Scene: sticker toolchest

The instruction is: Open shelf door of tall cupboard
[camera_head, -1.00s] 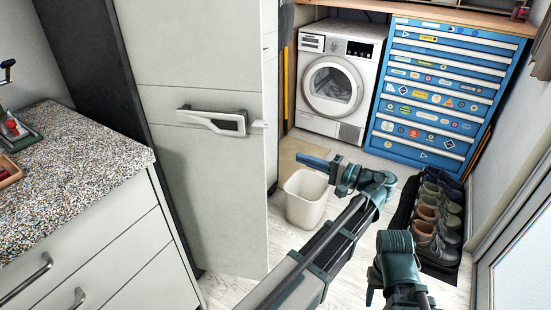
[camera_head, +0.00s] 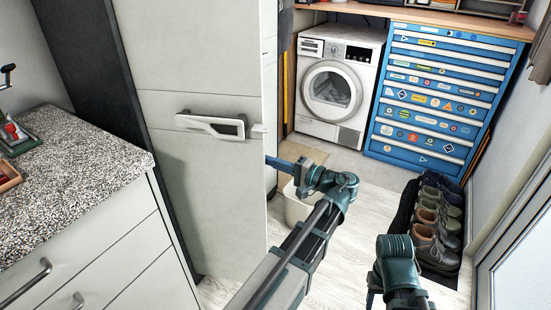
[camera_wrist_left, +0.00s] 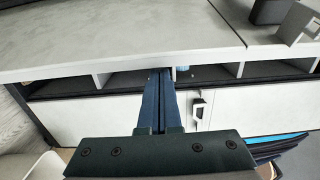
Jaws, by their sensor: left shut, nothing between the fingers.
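The tall cupboard (camera_head: 205,70) is light grey and stands left of the middle in the head view. A white bracket handle (camera_head: 212,125) sits on its front, near the right edge. My left gripper (camera_head: 272,161) is below and right of this handle, at the cupboard's right edge. Its blue fingers are shut and empty. In the left wrist view the fingers (camera_wrist_left: 160,74) lie by the edge of a pale panel (camera_wrist_left: 110,35), with dark shelf compartments (camera_wrist_left: 125,80) showing past that edge. My right arm shows at the lower right, but its fingers do not show.
A granite-look counter (camera_head: 70,185) with drawers stands at left. A cream bin (camera_head: 297,208) is partly behind my left arm. A washing machine (camera_head: 333,90) and a blue tool chest (camera_head: 440,95) stand at the back. Shoes (camera_head: 430,220) line the right wall.

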